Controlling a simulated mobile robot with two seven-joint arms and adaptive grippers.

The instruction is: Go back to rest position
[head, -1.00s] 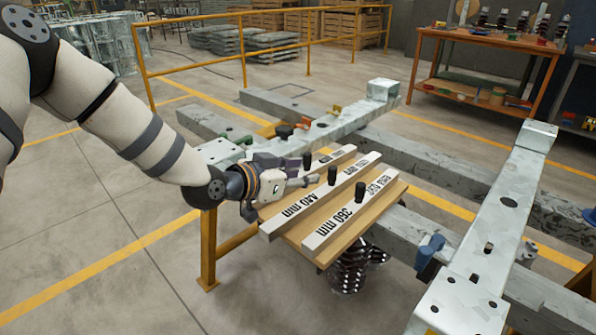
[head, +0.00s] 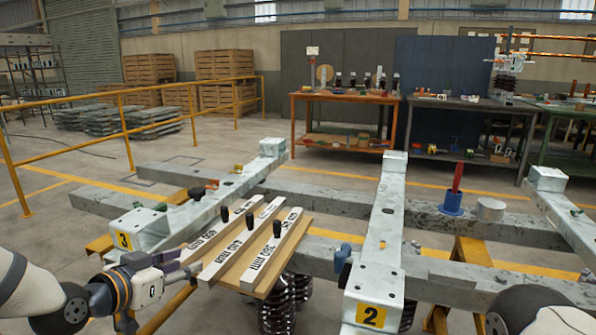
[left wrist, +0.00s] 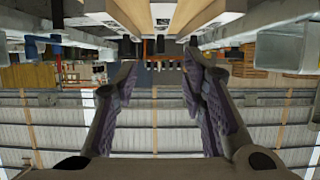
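My left gripper (head: 186,262) is at the lower left of the head view, beside the near left end of a wooden board (head: 262,284). In the left wrist view its two purple-grey fingers (left wrist: 162,65) stand apart with nothing between them, so it is open and empty. Three white bars (head: 247,250) with black millimetre lettering and black knobs lie side by side on the board. A pale part of my right arm (head: 560,318) shows at the lower right corner. My right gripper is out of view.
A galvanised frame with a yellow "3" plate (head: 123,240) stands close to the left gripper. Another beam with a yellow "2" plate (head: 370,315) stands in front at the right. A blue cylinder (head: 452,203) sits on a crossbeam. Open floor lies at the left.

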